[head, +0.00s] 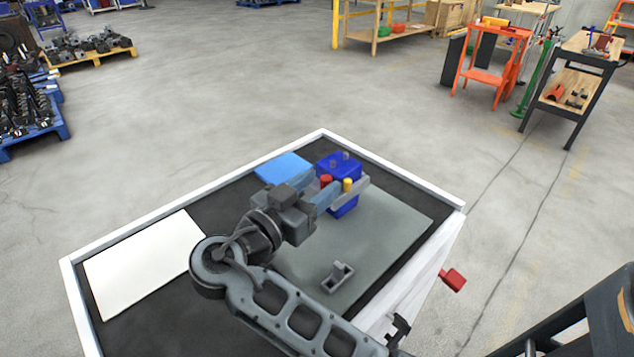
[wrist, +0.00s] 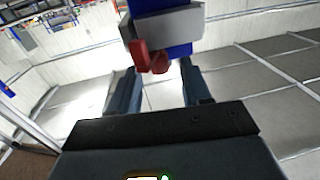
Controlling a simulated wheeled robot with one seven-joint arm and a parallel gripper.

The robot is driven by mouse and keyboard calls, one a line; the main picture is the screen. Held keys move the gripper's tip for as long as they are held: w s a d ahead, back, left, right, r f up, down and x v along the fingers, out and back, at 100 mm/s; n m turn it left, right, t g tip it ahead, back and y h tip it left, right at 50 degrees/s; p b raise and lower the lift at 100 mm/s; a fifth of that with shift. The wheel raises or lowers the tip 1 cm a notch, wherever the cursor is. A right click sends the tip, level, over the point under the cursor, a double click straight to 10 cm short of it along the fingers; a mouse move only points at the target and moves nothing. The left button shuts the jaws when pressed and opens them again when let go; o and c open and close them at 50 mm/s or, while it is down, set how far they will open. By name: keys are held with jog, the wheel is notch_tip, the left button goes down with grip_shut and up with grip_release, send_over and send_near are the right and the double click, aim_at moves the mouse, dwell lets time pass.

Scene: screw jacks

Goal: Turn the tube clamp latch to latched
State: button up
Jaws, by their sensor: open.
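A blue clamp body (head: 340,164) stands on the grey plate toward the back of the workbench top. A red latch piece (head: 326,180) and a yellow piece (head: 348,185) show at its near side. My gripper (head: 327,200) reaches the clamp from the left, with its jaws apart. In the wrist view, the red latch (wrist: 150,58) hangs below a grey band (wrist: 165,28) on the blue body, between the ends of my open fingers (wrist: 160,75). I cannot tell whether a finger touches the latch. My arm and fingers hide part of the clamp's near side.
The bench top has a raised white rim (head: 190,194). A small grey bracket (head: 338,277) sits on the grey plate (head: 395,225) nearer me. The plate's right part is clear.

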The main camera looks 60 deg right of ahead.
jog(key=shift+d, duration=0.2)
grip_shut()
dwell(0.4)
